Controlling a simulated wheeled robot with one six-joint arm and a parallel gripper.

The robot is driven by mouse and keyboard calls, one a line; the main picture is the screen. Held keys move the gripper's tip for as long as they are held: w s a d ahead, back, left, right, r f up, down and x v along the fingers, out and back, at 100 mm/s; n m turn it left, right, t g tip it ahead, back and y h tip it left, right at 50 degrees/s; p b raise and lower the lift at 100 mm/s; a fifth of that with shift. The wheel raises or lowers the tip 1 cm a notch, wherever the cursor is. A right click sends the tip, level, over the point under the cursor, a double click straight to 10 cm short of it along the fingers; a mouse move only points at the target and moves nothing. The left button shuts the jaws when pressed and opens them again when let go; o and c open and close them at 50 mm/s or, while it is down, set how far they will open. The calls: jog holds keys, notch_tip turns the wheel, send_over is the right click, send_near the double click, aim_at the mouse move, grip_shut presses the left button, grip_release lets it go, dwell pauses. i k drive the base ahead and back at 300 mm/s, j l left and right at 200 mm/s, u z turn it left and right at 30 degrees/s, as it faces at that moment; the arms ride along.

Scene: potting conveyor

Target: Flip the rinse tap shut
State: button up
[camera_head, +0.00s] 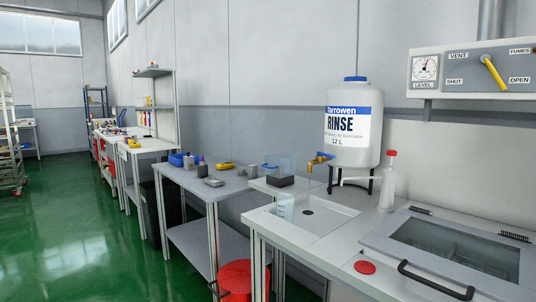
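The rinse tap (318,160) is a small brass tap with a blue lever (325,155). It sits low on the front left of the white rinse jug (352,145), labelled "RINSE 12 L", which stands on a dark stand. The tap's spout points down over the white sink tray (318,222). The lever looks near level, but it is too small to tell its exact setting or whether liquid runs. A clear beaker (285,206) stands on the left of the tray. My gripper is not in view.
A white wash bottle (387,185) with a red cap stands right of the jug. A clear box (280,170) stands left of the tap. A lidded basin (440,250) with a dark handle and a red disc (365,267) are in front. A yellow vent lever (493,72) is upper right.

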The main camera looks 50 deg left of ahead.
aim_at(325, 155)
jog(key=j+u, duration=0.4)
jog(key=i+j+u, duration=0.1)
jog(key=j+u, duration=0.45)
jog(key=u, duration=0.2)
jog(key=i+j, duration=0.3)
jog(key=j, duration=0.1)
